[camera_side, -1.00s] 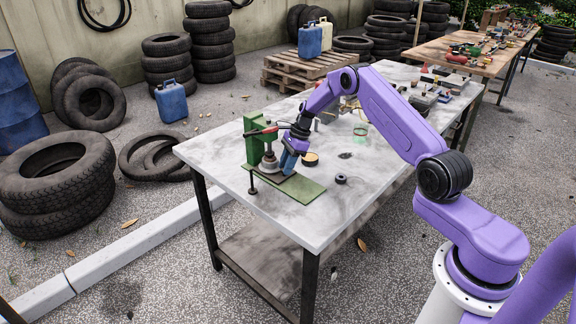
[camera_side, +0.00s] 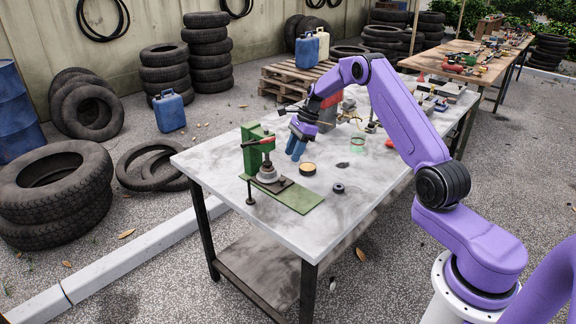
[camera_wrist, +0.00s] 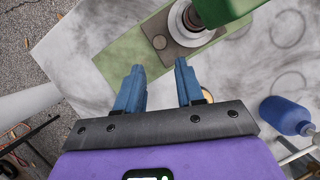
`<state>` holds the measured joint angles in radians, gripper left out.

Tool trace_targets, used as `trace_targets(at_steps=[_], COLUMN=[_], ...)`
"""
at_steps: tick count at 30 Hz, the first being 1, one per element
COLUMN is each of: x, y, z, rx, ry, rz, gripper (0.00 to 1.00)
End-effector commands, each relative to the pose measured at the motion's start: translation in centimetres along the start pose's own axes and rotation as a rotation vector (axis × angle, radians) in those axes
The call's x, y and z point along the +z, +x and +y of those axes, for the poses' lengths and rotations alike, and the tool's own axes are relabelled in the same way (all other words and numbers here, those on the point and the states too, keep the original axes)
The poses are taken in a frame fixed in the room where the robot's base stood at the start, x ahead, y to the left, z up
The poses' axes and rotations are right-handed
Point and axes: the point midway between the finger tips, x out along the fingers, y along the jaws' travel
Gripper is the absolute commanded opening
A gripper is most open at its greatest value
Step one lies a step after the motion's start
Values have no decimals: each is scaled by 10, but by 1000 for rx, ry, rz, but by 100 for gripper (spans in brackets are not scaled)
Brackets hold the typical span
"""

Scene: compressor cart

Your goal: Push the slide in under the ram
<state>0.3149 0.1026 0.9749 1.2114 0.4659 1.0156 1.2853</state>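The green press (camera_side: 252,153) stands at the left end of the grey table. The slide also shows in the side view (camera_side: 284,184). A silver round piece (camera_side: 267,173) sits on the slide beneath the ram; the press head partly hides it in the wrist view. I cannot tell whether the slide is fully seated. My gripper (camera_wrist: 160,65) is open and empty, raised off the slide and to its right in the side view.
A round tin (camera_side: 308,169) and a small dark ring (camera_side: 338,188) stand on the table near the press. A blue bottle (camera_wrist: 286,116) shows in the wrist view. Tools and a red box crowd the far table end. The front table area is clear.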

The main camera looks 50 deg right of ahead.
Motion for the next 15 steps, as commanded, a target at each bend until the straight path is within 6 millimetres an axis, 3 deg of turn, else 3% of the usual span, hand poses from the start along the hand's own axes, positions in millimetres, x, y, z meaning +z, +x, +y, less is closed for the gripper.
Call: trace_targets(at_steps=[6, 15], x=[0, 0], y=[-46, -81], z=[-1, -1], rx=[-4, -2], ry=[0, 1], rz=[0, 0], gripper=[38, 38])
